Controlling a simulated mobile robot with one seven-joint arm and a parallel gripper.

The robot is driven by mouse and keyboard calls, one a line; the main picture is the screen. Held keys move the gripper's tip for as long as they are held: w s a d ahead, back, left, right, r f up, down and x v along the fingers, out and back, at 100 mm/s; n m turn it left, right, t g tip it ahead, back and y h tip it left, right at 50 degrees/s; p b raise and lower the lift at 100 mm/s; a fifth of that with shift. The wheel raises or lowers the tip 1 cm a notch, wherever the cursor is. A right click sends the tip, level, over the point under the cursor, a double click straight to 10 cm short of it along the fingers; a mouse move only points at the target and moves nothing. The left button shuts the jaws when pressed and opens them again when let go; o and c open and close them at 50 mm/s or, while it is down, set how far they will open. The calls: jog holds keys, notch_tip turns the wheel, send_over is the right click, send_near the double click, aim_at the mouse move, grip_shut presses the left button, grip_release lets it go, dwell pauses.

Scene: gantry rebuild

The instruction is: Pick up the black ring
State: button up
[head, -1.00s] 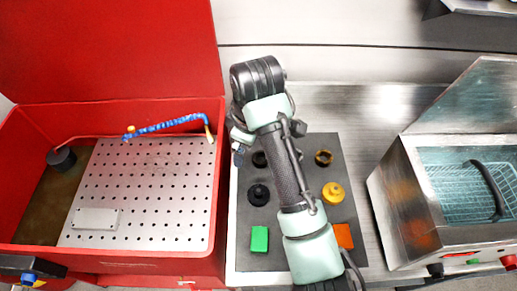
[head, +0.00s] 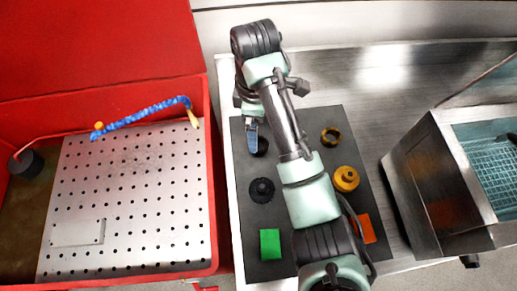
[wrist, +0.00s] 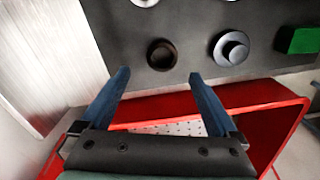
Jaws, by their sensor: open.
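The black ring (head: 262,146) lies on the dark mat (head: 300,215), near its far left corner. In the head view my gripper's blue finger covers part of it. In the wrist view the black ring (wrist: 152,60) shows whole, with an open centre, just beyond the gap between my fingertips. My gripper (wrist: 158,76) is open and empty, its two blue fingers spread apart. In the head view my gripper (head: 252,136) hangs over the mat's left edge beside the ring. I cannot tell its exact height above the mat.
A black flanged part (head: 262,190), a green block (head: 270,244), a brass-dark ring (head: 331,137), a yellow part (head: 346,178) and an orange block (head: 367,229) share the mat. A red washing station (head: 213,200) stands left. A metal basin (head: 425,190) stands right.

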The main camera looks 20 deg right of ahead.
aim_at(259, 142)
jog(key=f, duration=0.5)
jog(key=shift+s+d+f, duration=0.1)
jog(key=shift+s+d, duration=0.05)
jog(key=shift+s, duration=0.15)
jog(key=shift+f, duration=0.65)
grip_shut()
